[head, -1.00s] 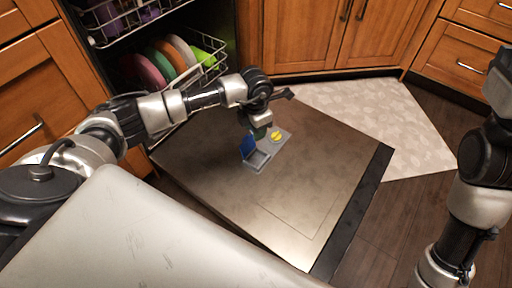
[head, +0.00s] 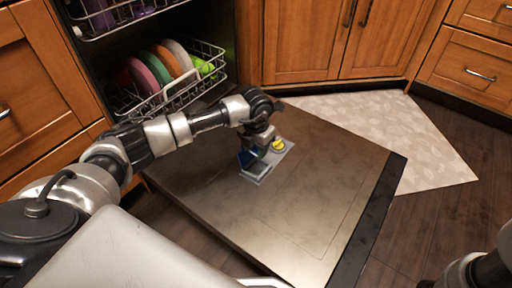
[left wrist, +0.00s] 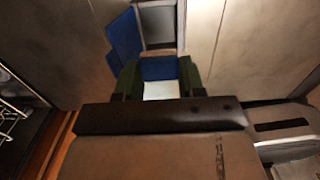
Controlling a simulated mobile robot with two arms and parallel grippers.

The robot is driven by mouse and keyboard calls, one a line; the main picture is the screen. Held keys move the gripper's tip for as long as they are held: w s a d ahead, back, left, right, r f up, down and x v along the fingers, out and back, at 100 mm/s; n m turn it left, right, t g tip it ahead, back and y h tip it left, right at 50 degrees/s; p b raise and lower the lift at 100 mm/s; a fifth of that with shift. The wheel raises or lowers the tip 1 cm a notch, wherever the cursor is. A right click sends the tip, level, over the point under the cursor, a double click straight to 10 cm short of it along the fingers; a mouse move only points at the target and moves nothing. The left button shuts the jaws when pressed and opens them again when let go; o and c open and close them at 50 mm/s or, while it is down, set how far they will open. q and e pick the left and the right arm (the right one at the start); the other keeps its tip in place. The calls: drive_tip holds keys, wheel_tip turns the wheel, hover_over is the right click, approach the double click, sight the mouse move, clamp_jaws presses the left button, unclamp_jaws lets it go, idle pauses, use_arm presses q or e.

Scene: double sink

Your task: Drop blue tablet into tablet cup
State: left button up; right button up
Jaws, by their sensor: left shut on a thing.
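My left gripper (head: 257,150) is over the detergent dispenser (head: 262,177) on the open dishwasher door. In the left wrist view its dark green fingertips (left wrist: 161,68) are shut on the blue tablet (left wrist: 160,70), which has a white part below the blue. The grey tablet cup (left wrist: 158,22) shows just beyond the fingertips, with its blue lid (left wrist: 124,38) standing open beside it. In the head view the gripper partly hides the cup and lid. I cannot tell the exact gap between tablet and cup. My right gripper is out of view.
A yellow round cap (head: 278,146) sits on the dispenser beside the cup. The dishwasher door (head: 320,200) is flat and otherwise clear. A lower rack (head: 190,88) with colored plates stands behind my left arm. Wooden cabinets (head: 335,40) line the back.

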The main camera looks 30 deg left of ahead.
use_arm(q)
wheel_tip(320, 180, down, 4)
drive_tip(key=b, duration=0.3)
drive_tip(key=shift+r, duration=0.15)
drive_tip(key=shift+f+b, duration=0.7)
drive_tip(key=shift+f, duration=1.25)
drive_tip(key=shift+s+a+f, duration=0.1)
